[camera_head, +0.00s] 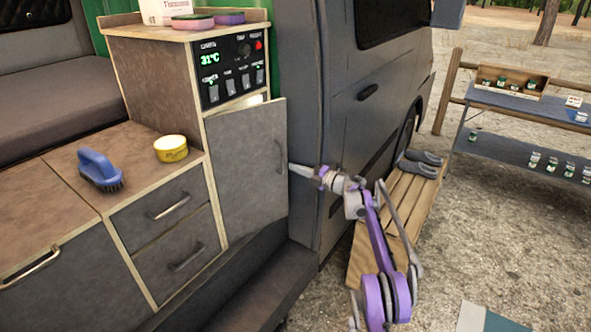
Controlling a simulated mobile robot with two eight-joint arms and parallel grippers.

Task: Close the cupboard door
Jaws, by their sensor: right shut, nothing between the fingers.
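The grey cupboard door (245,165) is on the wooden cabinet below the control panel. It stands partly open, its left edge against the frame and its right edge swung outward. A lit strip of the interior (245,103) shows above its top edge. A dark handle (279,156) is near its right edge. My right gripper (293,168) is shut and empty, with its tips at the door's free right edge, just right of the handle. I cannot tell whether they touch. My left gripper is not in view.
A blue brush (98,168) and a yellow tin (171,148) sit on the lower counter (125,150). Drawers (163,208) are left of the door. The van's side (375,90) is behind my right arm. A wooden bench (400,205) with grey shoes (420,163) stands outside.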

